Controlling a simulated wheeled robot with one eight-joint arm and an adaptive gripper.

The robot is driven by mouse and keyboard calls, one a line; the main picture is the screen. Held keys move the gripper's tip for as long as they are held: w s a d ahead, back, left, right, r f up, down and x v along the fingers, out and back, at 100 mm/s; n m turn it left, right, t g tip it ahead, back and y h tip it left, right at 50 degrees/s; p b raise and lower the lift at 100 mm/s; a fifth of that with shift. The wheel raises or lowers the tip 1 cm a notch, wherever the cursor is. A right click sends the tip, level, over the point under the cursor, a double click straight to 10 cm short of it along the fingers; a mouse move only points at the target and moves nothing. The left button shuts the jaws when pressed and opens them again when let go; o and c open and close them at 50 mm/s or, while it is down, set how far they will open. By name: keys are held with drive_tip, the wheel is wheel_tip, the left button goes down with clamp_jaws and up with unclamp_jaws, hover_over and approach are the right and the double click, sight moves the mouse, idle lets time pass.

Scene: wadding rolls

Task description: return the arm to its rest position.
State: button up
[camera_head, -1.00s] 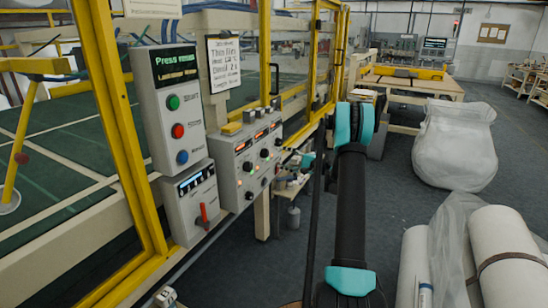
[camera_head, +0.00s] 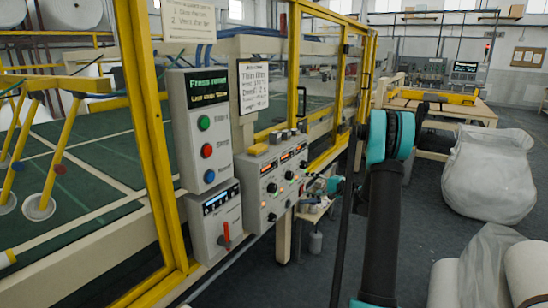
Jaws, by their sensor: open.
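My arm (camera_head: 383,215) rises from the bottom of the head view to a teal and black joint (camera_head: 390,136) right of centre. Beyond it, a small teal part of my wrist shows beside the control panel. My gripper (camera_head: 316,183) is small and partly hidden there, close to the right end of the panel in the picture. It is open, and I see nothing held in it. Whether it touches the panel cannot be told.
A control box (camera_head: 203,135) with buttons, a lower box with a red lever (camera_head: 224,235) and a knob panel (camera_head: 272,178) line the yellow-framed machine. Wrapped rolls (camera_head: 525,270) stand at lower right, a large plastic-wrapped bundle (camera_head: 488,175) behind. Grey floor (camera_head: 425,245) lies between.

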drive_tip(key=s+a+n+g+h, duration=0.2)
drive_tip(key=s+a+h, duration=0.15)
drive_tip(key=s, duration=0.65)
drive_tip(key=s+a+n+g+h, duration=0.2)
drive_tip(key=s+a+h, duration=0.15)
drive_tip(key=s, duration=0.65)
drive_tip(key=s+d+f+n+h, duration=0.1)
drive_tip(key=s+d+f+h, duration=0.1)
drive_tip(key=s, duration=0.6)
drive_tip(key=s+d+f+n+h, duration=0.1)
drive_tip(key=s+f+n+h, duration=0.1)
drive_tip(key=s, duration=0.7)
drive_tip(key=s+d+f+n+h, duration=0.2)
drive_tip(key=s, duration=0.6)
drive_tip(key=shift+s+d+f+g, duration=0.2)
drive_tip(key=shift+d+f+g, duration=0.1)
drive_tip(key=shift+g, duration=0.1)
drive_tip(key=shift+w, duration=0.1)
